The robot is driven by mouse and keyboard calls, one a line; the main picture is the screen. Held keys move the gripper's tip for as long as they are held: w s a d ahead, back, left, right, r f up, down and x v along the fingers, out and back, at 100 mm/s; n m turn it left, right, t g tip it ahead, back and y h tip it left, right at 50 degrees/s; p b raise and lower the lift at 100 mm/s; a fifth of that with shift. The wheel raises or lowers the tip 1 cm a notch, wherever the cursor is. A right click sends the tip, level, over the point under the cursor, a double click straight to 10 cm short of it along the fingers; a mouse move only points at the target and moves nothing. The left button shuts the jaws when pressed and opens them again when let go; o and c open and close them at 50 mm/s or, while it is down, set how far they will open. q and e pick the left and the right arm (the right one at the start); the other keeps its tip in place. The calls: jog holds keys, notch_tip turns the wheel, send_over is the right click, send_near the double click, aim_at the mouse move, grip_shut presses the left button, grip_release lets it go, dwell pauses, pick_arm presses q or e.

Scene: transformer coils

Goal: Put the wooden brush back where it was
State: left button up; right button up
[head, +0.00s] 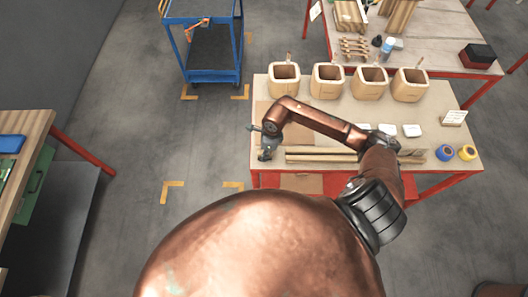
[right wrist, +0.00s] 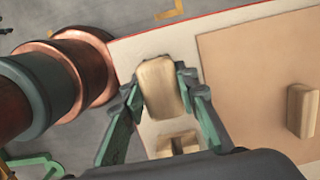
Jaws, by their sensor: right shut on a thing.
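In the right wrist view, my right gripper (right wrist: 158,90) is shut on a pale wooden block-shaped piece, which I take for the wooden brush (right wrist: 158,86). Its bristles cannot be made out. In the head view my right gripper (head: 265,146) is over the front left corner of the table with the wooden coil boxes. The brush is too small and hidden to make out there. A tan board (right wrist: 240,75) lies beside the held brush, to its right in the wrist view. My left gripper is in neither view.
Several wooden boxes (head: 327,80) stand along the back of the table (head: 440,125). Long wooden strips (head: 320,153) lie at the front. Blue (head: 445,153) and yellow (head: 467,153) rolls are at right. Another wooden block (right wrist: 302,110) sits on the tan board.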

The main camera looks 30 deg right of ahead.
jog(key=shift+f, duration=0.1)
jog(key=o, duration=1.1)
notch_tip(320, 180, up, 12)
jog(key=s+d+b, duration=0.1)
jog(key=shift+d, duration=0.3)
